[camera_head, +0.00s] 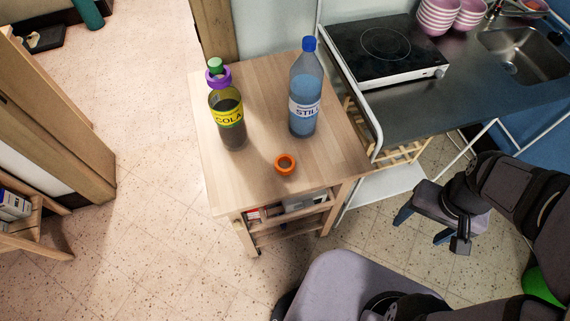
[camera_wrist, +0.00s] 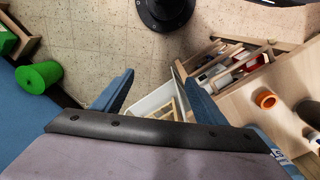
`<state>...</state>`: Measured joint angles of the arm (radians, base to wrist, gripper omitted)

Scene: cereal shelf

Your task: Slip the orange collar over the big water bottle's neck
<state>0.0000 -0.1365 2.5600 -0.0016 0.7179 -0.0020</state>
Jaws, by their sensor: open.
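The orange collar (camera_head: 285,164) lies on the wooden cart top (camera_head: 262,100) near its front edge. It also shows at the right of the wrist view (camera_wrist: 266,99). The big water bottle (camera_head: 305,92), clear with a blue cap and a "STILL" label, stands upright on the cart behind the collar; its neck has no collar around it. The cola bottle (camera_head: 228,115), with a green cap, stands to the left with a purple collar (camera_head: 218,77) around its neck. My gripper (camera_head: 427,219) is open and empty, to the right of the cart. Its fingers also show in the wrist view (camera_wrist: 152,88).
A dark counter (camera_head: 460,90) with a hot plate (camera_head: 385,50), pink striped bowls (camera_head: 437,16) and a sink (camera_head: 525,48) adjoins the cart on the right. A white frame edge (camera_head: 347,85) rises between them. The cart top around the collar is clear.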

